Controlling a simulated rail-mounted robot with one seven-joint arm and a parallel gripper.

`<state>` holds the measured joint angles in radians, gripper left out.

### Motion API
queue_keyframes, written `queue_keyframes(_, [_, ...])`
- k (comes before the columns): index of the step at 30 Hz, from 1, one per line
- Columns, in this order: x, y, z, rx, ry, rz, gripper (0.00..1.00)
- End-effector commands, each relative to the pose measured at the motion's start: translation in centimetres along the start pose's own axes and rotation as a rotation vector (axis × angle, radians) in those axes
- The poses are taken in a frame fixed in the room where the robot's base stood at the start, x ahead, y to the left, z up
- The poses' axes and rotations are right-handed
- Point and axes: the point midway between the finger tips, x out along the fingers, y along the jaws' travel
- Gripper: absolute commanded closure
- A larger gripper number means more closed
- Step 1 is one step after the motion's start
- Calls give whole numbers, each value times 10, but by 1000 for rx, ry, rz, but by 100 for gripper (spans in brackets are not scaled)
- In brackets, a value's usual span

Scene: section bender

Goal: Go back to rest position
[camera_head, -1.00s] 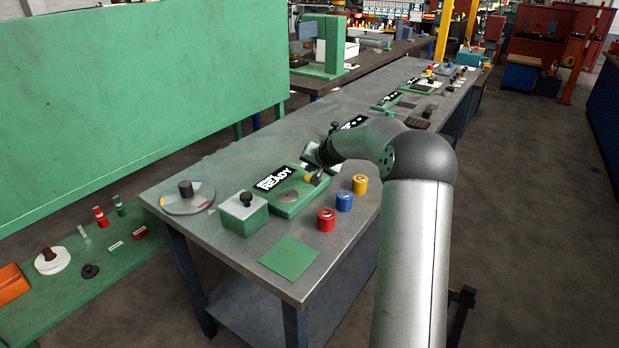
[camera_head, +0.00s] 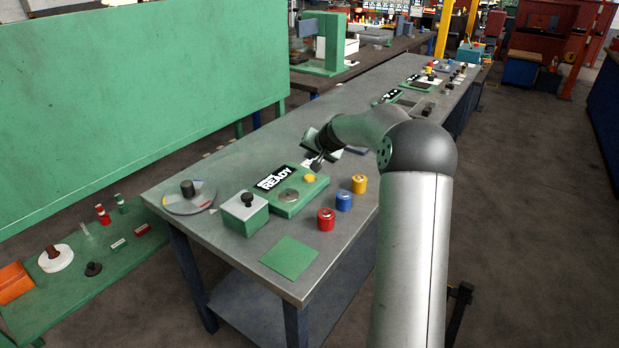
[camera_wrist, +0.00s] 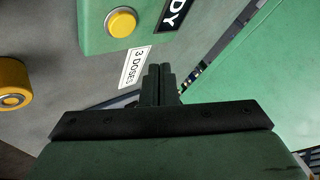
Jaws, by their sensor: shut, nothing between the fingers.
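My gripper (camera_head: 318,162) is above the grey bench (camera_head: 240,158), just beyond the far right corner of the green READY box (camera_head: 297,198). In the wrist view my gripper (camera_wrist: 158,85) shows its two fingers together with nothing between them. The box has a yellow button (camera_head: 309,178), a round metal disc (camera_head: 289,195) and a black READY label (camera_head: 275,178). The yellow button (camera_wrist: 121,22) also shows in the wrist view, ahead of the fingers and apart from them. A white "3 DOSES" label (camera_wrist: 134,67) lies close to the fingertips.
Red (camera_head: 326,219), blue (camera_head: 344,201) and yellow (camera_head: 359,184) cylinders stand right of the box. A green box with a black knob (camera_head: 245,213), a round dial plate (camera_head: 188,200) and a green square (camera_head: 289,257) are nearer. A large green panel (camera_head: 130,80) stands at the left.

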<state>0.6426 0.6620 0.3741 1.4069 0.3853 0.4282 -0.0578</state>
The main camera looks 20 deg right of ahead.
Motion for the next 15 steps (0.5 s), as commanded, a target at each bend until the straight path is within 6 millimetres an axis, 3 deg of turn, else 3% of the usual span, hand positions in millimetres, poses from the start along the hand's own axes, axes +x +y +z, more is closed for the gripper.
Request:
queue_keyframes(10, [-5, -8, 9, -22, -17, 4, 100])
queue_keyframes(13, [-19, -30, 40, -86, -74, 22, 100])
queue_keyframes(15, [-37, -48, 76, -157, -138, 46, 100])
